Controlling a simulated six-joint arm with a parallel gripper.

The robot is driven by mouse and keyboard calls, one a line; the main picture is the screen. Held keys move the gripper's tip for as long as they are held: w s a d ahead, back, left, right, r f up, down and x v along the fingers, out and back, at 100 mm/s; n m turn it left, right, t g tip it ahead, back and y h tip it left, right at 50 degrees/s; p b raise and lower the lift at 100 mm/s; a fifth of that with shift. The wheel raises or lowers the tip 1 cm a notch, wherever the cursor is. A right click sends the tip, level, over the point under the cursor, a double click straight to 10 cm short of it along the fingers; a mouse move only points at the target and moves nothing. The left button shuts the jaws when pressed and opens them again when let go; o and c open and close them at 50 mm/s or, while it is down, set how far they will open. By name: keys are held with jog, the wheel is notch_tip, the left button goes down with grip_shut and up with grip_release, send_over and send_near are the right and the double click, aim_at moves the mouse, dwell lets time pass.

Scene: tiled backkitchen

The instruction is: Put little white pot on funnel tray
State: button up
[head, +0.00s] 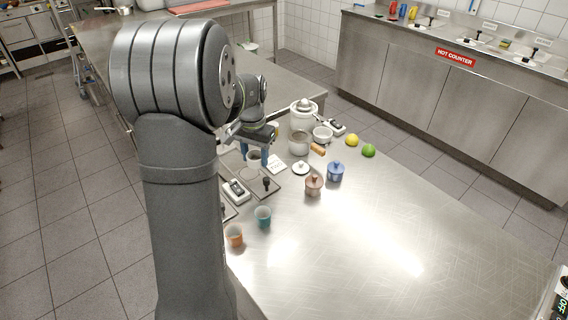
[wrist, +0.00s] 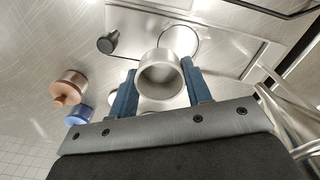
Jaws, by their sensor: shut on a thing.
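The little white pot (wrist: 160,82) is between the two blue fingers of my gripper (wrist: 159,68), which are shut on its sides. Its open mouth faces the wrist camera. In the head view the pot (head: 254,157) shows between the fingers of my gripper (head: 257,158), over the metal tray (head: 255,190). The tray has a round ring and a black knob (head: 266,182); the knob also shows in the wrist view (wrist: 108,43). In the wrist view the ring (wrist: 182,40) lies just beyond the pot, partly hidden by it. I cannot tell whether the pot touches the tray.
A white card (head: 276,164), a scale (head: 236,191), a white lid (head: 301,168), a brown pot (head: 313,185) and a blue pot (head: 335,171) stand nearby. A teal cup (head: 263,217) and an orange cup (head: 235,236) are nearer.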

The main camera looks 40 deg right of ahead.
aim_at(249, 173)
jog(key=shift+w+a+f+n, duration=0.15)
jog(key=shift+w+a+f, duration=0.15)
jog(key=shift+w, duration=0.3)
jog(key=shift+w+a+f+n, duration=0.15)
jog(key=shift+w+a+f, duration=0.1)
jog(key=shift+w, duration=0.35)
jog(key=shift+w+f, duration=0.15)
jog(key=shift+f, duration=1.5)
jog(key=shift+f, duration=0.25)
jog(key=o, duration=1.1)
jog(key=shift+c, duration=0.2)
jog(key=shift+o, duration=0.4)
jog(key=shift+s, duration=0.2)
jog(key=shift+f, duration=0.1)
jog(key=shift+c, duration=0.3)
jog(key=shift+o, duration=1.3)
